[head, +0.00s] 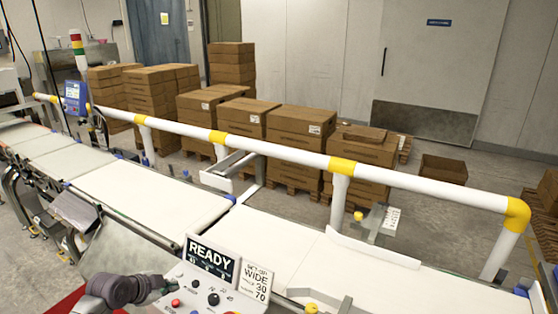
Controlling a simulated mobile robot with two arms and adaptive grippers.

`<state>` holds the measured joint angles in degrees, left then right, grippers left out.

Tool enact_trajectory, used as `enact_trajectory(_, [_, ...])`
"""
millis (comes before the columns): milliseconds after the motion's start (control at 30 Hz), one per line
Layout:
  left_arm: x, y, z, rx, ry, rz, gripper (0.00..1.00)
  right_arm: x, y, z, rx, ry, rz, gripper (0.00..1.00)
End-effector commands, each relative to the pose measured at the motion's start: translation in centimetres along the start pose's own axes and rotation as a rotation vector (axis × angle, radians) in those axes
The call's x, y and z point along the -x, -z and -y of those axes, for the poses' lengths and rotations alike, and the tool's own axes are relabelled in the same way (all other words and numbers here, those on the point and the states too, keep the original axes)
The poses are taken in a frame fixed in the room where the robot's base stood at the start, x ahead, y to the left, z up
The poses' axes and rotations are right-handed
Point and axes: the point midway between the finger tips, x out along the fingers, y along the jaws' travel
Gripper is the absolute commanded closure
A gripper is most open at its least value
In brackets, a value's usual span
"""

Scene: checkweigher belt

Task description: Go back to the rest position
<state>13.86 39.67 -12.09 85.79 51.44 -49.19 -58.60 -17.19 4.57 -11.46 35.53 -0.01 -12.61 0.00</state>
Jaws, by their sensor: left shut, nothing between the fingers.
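My left gripper (168,285) shows at the bottom of the head view, at the end of my dark grey arm. It is shut and holds nothing. Its fingertips are small in the picture and lie by the left edge of a light control panel (192,284); I cannot tell whether they touch it. The panel carries a red button, dark knobs and a dark display (211,259) reading READY. My right gripper is not in view.
A white conveyor belt (150,190) runs behind the panel, continuing right as another belt section (270,238). A white guard rail (275,148) with yellow joints runs beyond it. Stacked cartons (300,135) stand on pallets behind the rail. A blue-framed device (75,98) stands at left.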

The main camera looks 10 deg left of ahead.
Motion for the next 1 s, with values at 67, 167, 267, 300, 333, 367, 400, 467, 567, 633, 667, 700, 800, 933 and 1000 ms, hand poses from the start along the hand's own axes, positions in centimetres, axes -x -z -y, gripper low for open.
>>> enact_trajectory(67, [-0.5, 0.8, -3.8, 0.019, -0.052, 0.005, 1.0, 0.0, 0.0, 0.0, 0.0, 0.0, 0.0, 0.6])
enact_trajectory(167, [-0.3, 2.1, -10.3, 0.074, -0.131, 0.035, 1.0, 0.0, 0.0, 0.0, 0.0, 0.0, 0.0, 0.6])
enact_trajectory(267, [1.2, 3.3, -17.4, 0.164, -0.198, 0.09, 1.0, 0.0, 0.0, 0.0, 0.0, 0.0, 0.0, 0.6])
enact_trajectory(300, [2.1, 3.7, -19.6, 0.204, -0.212, 0.115, 1.0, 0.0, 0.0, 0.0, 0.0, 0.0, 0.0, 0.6])
enact_trajectory(333, [2.8, 3.9, -21.1, 0.236, -0.219, 0.135, 1.0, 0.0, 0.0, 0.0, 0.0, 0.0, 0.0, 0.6])
enact_trajectory(367, [3.6, 4.0, -22.4, 0.266, -0.224, 0.154, 1.0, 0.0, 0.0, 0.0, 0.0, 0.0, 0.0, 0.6])
enact_trajectory(400, [4.6, 4.2, -23.8, 0.308, -0.227, 0.18, 1.0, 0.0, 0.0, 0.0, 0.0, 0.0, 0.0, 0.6])
enact_trajectory(467, [6.1, 4.3, -25.7, 0.37, -0.225, 0.216, 1.0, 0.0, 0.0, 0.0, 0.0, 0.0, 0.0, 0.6])
enact_trajectory(567, [8.6, 4.4, -27.9, 0.474, -0.211, 0.275, 1.0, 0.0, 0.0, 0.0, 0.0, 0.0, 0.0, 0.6])
enact_trajectory(633, [10.4, 4.3, -29.1, 0.545, -0.195, 0.316, 1.0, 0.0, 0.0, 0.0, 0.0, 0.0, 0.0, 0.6])
enact_trajectory(667, [11.1, 4.2, -29.6, 0.575, -0.187, 0.334, 1.0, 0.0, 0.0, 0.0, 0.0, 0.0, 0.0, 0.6])
enact_trajectory(700, [12.1, 4.2, -30.1, 0.613, -0.176, 0.354, 1.0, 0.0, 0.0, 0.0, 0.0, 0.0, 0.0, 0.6])
enact_trajectory(800, [14.2, 3.9, -30.9, 0.698, -0.147, 0.402, 1.0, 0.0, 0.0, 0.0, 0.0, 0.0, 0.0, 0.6])
enact_trajectory(933, [16.6, 3.5, -31.8, 0.798, -0.109, 0.458, 1.0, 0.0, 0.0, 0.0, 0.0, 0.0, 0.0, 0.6])
enact_trajectory(1000, [17.8, 3.2, -32.1, 0.847, -0.088, 0.486, 1.0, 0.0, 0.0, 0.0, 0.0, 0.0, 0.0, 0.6])
